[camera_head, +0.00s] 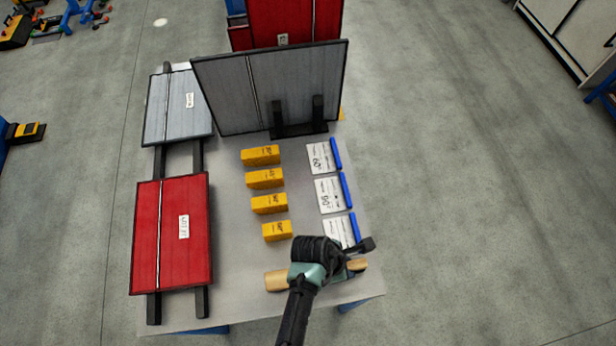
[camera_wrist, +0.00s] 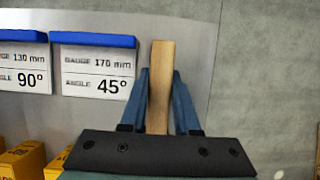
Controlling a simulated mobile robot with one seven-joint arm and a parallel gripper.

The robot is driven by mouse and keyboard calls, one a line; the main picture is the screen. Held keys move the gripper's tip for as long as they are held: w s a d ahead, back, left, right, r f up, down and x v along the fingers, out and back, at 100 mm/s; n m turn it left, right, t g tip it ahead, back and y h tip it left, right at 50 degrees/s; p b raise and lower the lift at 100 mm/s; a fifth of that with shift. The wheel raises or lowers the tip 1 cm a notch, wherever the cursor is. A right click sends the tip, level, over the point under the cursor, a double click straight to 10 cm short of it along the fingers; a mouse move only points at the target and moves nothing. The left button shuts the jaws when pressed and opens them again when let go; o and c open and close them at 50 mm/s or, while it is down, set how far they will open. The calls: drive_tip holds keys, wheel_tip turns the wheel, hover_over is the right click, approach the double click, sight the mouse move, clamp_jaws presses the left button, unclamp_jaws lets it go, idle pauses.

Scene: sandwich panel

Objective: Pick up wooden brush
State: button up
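The wooden brush lies along the front edge of the table. In the head view its pale wooden left end (camera_head: 276,281) and right end (camera_head: 357,265) show on either side of my gripper (camera_head: 350,268), which hides its middle. In the wrist view a light wooden bar of the brush (camera_wrist: 160,85) stands upright in the picture, between the two blue-grey fingers of my gripper (camera_wrist: 161,75). The fingertips are close on both sides of the wood. I cannot tell whether they press on it or whether the brush is off the table.
White angle cards with blue bars (camera_head: 329,195) lie behind my gripper. Several yellow blocks (camera_head: 265,179) stand in a row to the left. A red panel (camera_head: 172,232) and grey panels (camera_head: 268,87) occupy the left and back. Open floor (camera_head: 470,200) lies right.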

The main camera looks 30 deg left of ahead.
clamp_jaws()
wheel_tip(320, 180, up, 10)
drive_tip(key=shift+f+p, duration=0.15)
drive_tip(key=shift+p, duration=0.35)
drive_tip(key=w+d+r+m+g, duration=0.55)
drive_tip(key=d+r+m, duration=0.25)
drive_tip(key=d+m, duration=0.55)
drive_tip(key=s+a+m+g+y, duration=0.1)
drive_tip(key=s+a+m+y, duration=0.2)
drive_tip(key=a+m, duration=0.8)
drive_tip(key=shift+s+a+f+m+g+y, duration=0.2)
drive_tip(key=shift+a+f+m+g+y, duration=0.15)
drive_tip(key=shift+a, duration=0.6)
